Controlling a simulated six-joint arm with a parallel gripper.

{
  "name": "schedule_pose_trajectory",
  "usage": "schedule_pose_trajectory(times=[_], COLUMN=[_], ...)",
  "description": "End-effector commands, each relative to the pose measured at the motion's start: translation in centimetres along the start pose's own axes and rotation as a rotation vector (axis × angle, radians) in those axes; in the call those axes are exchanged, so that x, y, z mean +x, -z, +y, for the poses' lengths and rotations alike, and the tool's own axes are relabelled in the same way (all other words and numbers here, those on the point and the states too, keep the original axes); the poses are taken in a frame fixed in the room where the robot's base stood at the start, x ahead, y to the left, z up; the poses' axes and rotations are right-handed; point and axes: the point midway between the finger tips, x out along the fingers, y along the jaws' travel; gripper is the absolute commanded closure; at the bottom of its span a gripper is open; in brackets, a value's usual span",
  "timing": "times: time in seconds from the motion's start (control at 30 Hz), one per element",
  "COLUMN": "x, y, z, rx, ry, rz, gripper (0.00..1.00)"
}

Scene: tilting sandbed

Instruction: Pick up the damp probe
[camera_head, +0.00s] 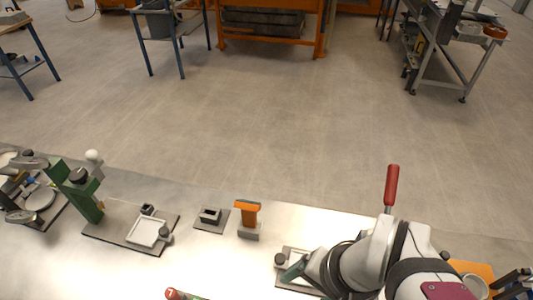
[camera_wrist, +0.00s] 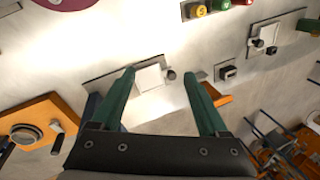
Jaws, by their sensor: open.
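No thing is labelled as the damp probe. The orange-topped upright piece (camera_head: 248,210) in a grey block may be it, but I cannot tell. In the wrist view its orange part (camera_wrist: 224,101) shows just right of my right finger, partly hidden. My gripper (camera_head: 291,272) is low over the right part of the bench, right of the orange piece. In the wrist view my gripper (camera_wrist: 158,77) has two green fingers spread apart with nothing held. A white square pad (camera_wrist: 149,79) on a grey plate shows between the fingertips, with a dark knob (camera_wrist: 171,75) beside it.
A dark block (camera_head: 210,215) on a small plate and a white tray (camera_head: 147,231) stand left. A green stand (camera_head: 82,190) is farther left. A red handle (camera_head: 391,186) rises behind my arm. Numbered knobs (camera_wrist: 200,11) line one edge. Bare bench lies between the fixtures.

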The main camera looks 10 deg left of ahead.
Motion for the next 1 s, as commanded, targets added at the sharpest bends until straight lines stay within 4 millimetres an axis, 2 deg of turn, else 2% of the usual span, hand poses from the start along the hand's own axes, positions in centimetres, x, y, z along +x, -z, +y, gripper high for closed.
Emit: schedule_pose_trajectory(times=[0.03,0.1,0.2,0.23,0.3,0.37,0.5,0.63,0.73,0.9,1.0], x=[2.2,5.3,9.7,10.9,13.1,13.9,13.6,12.9,13.6,15.8,16.7], y=[0.9,2.3,3.4,3.6,3.7,3.6,2.8,2.6,4.3,8.5,10.2], z=[-3.5,-8.9,-14.1,-14.9,-15.7,-15.6,-14.8,-14.6,-14.8,-15.8,-16.3], rx=[-0.067,-0.116,-0.135,-0.144,-0.177,-0.230,-0.383,-0.457,-0.461,-0.458,-0.459], ry=[0.063,0.160,0.213,0.208,0.167,0.116,0.008,-0.034,-0.043,-0.041,-0.039], rz=[0.027,0.120,0.301,0.368,0.538,0.689,0.974,1.091,1.107,1.104,1.104], gripper=[0.22,0.22,0.22,0.22,0.22,0.22,0.22,0.22,0.22,0.22,0.22])
